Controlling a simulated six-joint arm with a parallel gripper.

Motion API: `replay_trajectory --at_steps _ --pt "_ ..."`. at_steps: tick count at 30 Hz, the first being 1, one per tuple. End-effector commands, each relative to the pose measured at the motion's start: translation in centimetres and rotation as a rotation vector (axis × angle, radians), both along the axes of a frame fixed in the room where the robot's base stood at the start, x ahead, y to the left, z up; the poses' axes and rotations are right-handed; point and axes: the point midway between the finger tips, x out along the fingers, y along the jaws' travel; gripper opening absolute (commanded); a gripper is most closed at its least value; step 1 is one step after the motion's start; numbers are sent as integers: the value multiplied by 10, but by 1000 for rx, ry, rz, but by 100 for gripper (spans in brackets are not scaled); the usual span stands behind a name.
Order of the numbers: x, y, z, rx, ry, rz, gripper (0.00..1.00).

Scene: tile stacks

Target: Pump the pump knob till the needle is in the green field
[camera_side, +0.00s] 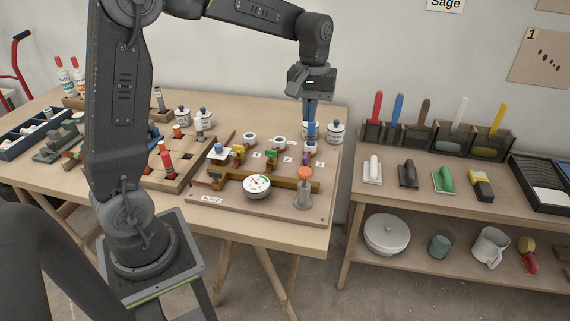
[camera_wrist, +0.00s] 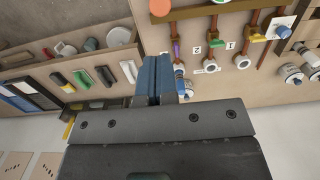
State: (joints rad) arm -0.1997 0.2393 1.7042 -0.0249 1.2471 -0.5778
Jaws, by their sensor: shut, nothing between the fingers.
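The pump knob (camera_side: 304,173) is an orange-red cap on top of a grey upright cylinder (camera_side: 303,197) at the board's front right. In the wrist view the orange knob (camera_wrist: 161,6) is cut by the top edge. The round white gauge (camera_side: 257,186) stands at the board's front, left of the pump; its dial has a green part, but the needle is too small to read surely. My gripper (camera_side: 310,118) points down with blue fingers, above the back right of the board, behind and above the knob. In the wrist view its fingers (camera_wrist: 155,75) are together and empty.
The board (camera_side: 240,207) carries brass pipes and coloured valve handles, with a purple handle (camera_wrist: 175,48) near the knob. White jars (camera_side: 336,132) stand behind. A wooden tile tray (camera_side: 180,180) lies to the left. A shelf with trowels (camera_side: 408,173) stands right, across a gap.

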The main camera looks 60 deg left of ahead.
Motion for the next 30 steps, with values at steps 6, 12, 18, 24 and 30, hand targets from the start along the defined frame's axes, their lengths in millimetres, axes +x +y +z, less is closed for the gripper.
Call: replay_trajectory --at_steps 6,12,18,24,30 --pt "0 1 7 0 3 0 0" --pt "0 0 2 -1 4 0 0" --pt "-2 -1 -28 -1 8 0 0" --pt "-4 -2 -70 -1 7 0 0" --pt "-6 -4 -106 -1 6 0 0"
